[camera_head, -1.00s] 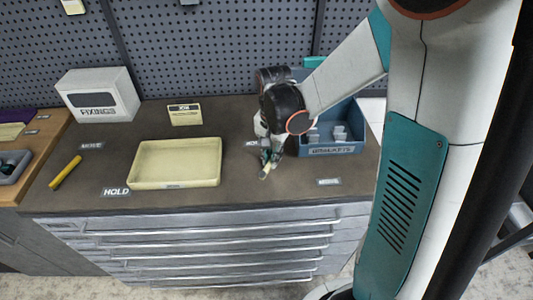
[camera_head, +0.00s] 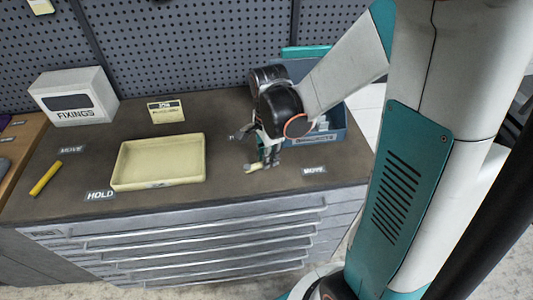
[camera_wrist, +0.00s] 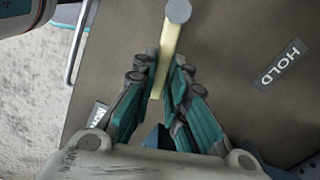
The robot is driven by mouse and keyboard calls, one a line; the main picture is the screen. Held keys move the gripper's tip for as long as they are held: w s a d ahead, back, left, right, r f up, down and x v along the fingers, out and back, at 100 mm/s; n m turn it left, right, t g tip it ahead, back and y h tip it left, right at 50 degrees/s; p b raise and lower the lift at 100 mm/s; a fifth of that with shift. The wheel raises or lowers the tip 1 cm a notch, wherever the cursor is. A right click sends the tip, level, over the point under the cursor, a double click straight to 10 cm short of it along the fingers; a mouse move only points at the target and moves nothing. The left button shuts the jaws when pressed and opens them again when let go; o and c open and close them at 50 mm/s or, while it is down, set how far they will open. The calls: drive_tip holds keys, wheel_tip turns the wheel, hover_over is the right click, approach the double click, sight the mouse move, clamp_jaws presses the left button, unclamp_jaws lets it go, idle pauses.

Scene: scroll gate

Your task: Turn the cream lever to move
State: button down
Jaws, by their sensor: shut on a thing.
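The cream lever (camera_head: 252,168) is a short pale bar low on the grey-brown worktop, partly hidden by my gripper in the head view. In the wrist view the lever (camera_wrist: 163,55) runs upright in the picture, with a grey round end at the top. My gripper (camera_head: 267,160) reaches down to it. In the wrist view the teal and grey fingers of my gripper (camera_wrist: 161,88) are closed on either side of the bar's lower part. A MOVE label (camera_head: 314,170) lies right of the lever. A HOLD label (camera_head: 100,196) lies far to its left.
A cream tray (camera_head: 160,182) lies left of my gripper. A blue bin (camera_head: 325,150) stands close behind, partly hidden by my arm. A white FIXINGS box (camera_head: 100,85), a small cream sign (camera_head: 166,111) and a yellow bar (camera_head: 45,178) are farther left. Drawers front the bench.

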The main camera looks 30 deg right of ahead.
drive_tip(key=shift+s+m, duration=0.1)
drive_tip(key=shift+m, duration=0.2)
drive_tip(key=c, duration=1.6)
unclamp_jaws()
wheel_tip(320, 180, up, 12)
drive_tip(key=shift+s, duration=0.15)
drive_tip(key=s+a+r+n+t, duration=0.2)
drive_tip(key=s+n+t, duration=0.1)
drive_tip(key=n, duration=0.6)
drive_tip(key=s+a+r+n+t, duration=0.2)
drive_tip(key=s+n+t, duration=0.2)
drive_tip(key=n, duration=0.5)
drive_tip(key=shift+s+a+n, duration=0.35)
drive_tip(key=shift+s+n, duration=0.05)
drive_tip(key=shift+s, duration=0.35)
